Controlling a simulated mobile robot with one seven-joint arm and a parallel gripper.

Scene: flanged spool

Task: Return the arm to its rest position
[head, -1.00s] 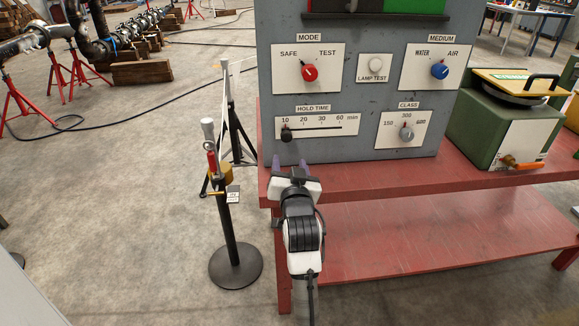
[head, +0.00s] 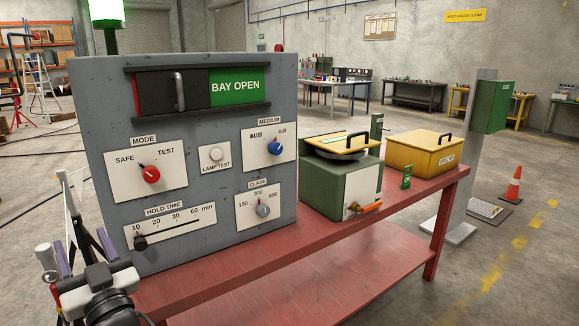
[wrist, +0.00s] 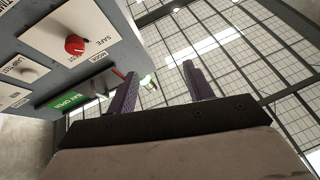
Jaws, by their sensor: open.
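My gripper (head: 58,262) is at the lower left of the head view, in front of the grey control panel's (head: 205,221) left edge. Its two purple fingers stand apart with nothing between them. In the wrist view the fingers (wrist: 158,90) point up toward the roof, open and empty. The panel (wrist: 50,60) is to their left in that view, with its red knob and green sign, apart from the fingers as far as I can tell. Part of my arm is cut off by the bottom edge of the head view.
The panel stands on a red bench (head: 330,226). A green box with a yellow lid (head: 340,190) and a yellow bin (head: 425,157) are on the bench to the right. An orange cone (head: 513,186) is on the floor.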

